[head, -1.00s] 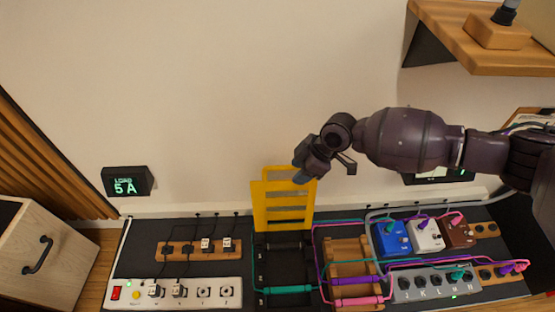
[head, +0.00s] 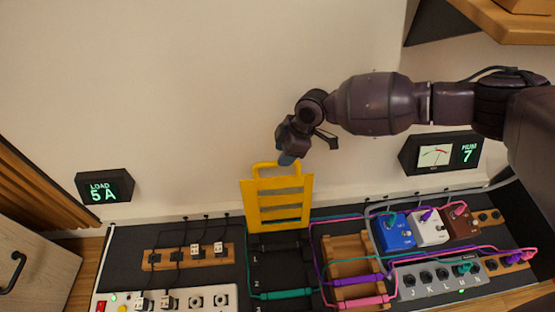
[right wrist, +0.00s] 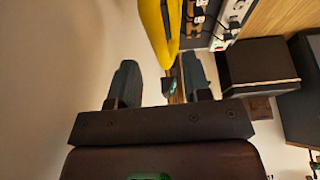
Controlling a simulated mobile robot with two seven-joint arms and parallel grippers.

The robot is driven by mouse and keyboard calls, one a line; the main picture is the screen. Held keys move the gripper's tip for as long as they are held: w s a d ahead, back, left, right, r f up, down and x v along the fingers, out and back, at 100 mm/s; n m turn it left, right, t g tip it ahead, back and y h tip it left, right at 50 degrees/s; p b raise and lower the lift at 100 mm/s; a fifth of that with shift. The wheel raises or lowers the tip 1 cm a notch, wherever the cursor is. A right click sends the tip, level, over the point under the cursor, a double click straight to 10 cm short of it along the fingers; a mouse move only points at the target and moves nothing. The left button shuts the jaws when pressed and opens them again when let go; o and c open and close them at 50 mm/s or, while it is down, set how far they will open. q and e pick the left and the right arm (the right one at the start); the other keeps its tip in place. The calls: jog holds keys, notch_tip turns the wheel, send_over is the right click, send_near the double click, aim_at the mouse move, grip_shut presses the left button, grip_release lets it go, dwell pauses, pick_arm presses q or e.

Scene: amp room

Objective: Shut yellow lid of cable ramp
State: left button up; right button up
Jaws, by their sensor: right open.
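The yellow lid (head: 279,202) stands upright, raised at the back edge of the black cable ramp (head: 278,262), close to the wall. It has slots and a handle loop on top. A teal cable crosses the ramp near its front. My right gripper (head: 300,155) is just above and behind the lid's top edge, near the handle. In the right wrist view my right gripper (right wrist: 160,85) is open, and the yellow lid (right wrist: 162,30) shows beyond the fingers. The lid does not appear gripped; I cannot tell whether a finger touches it. My left gripper is not in view.
A power strip (head: 170,300) and a wooden socket block (head: 188,256) lie left of the ramp. A wooden cable ramp (head: 350,262) and coloured pedals (head: 392,232) lie right of it. A wooden shelf (head: 510,22) juts out at upper right.

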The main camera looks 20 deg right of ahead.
jog(key=shift+b+x, duration=0.45)
jog(key=shift+x, duration=1.35)
grip_shut()
